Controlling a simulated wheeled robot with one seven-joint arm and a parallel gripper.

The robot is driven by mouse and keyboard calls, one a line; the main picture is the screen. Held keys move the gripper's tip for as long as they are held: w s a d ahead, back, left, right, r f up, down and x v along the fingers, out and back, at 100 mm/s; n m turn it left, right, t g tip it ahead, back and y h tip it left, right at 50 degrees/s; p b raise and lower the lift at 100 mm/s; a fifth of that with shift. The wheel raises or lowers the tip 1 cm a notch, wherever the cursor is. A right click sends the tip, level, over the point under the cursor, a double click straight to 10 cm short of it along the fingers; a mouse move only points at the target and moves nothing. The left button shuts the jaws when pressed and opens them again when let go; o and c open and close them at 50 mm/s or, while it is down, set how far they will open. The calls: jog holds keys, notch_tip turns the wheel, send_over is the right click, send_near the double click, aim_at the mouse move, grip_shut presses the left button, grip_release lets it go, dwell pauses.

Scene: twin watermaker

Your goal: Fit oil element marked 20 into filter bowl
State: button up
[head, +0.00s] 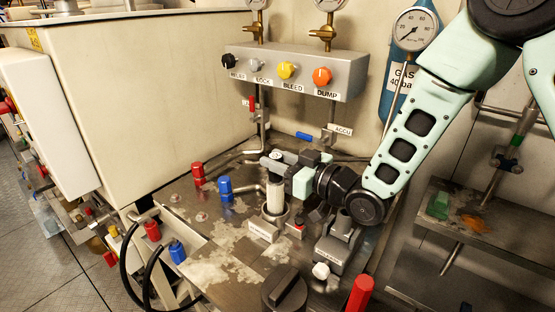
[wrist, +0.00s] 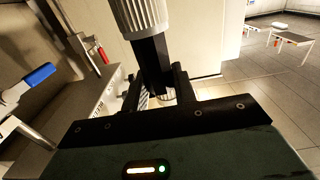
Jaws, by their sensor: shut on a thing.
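My gripper (head: 278,162) is shut on the oil element (head: 275,192), a pale upright cylinder hanging below the fingers. In the wrist view, my gripper (wrist: 156,88) closes around a dark section, with a pale ribbed part (wrist: 146,14) beyond it. The filter bowl (head: 273,216) is a short grey metal cup on the bench, with a white label in front. The element's lower end is at the bowl's mouth; I cannot tell how far inside it is. No 20 mark is readable.
The worn metal bench (head: 210,238) carries red (head: 198,174) and blue (head: 225,187) fittings left of the bowl. A grey clamp-like fixture (head: 336,245) stands close on the right. A valve panel (head: 290,72) with coloured knobs is behind. A dark round part (head: 285,290) stands in front.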

jog(key=shift+f+b, duration=0.35)
jog(key=shift+f, duration=0.3)
jog(key=shift+f+b, duration=0.4)
jog(key=shift+b, duration=0.6)
dwell(1.5)
jog(key=shift+b, duration=1.3)
dwell(3.5)
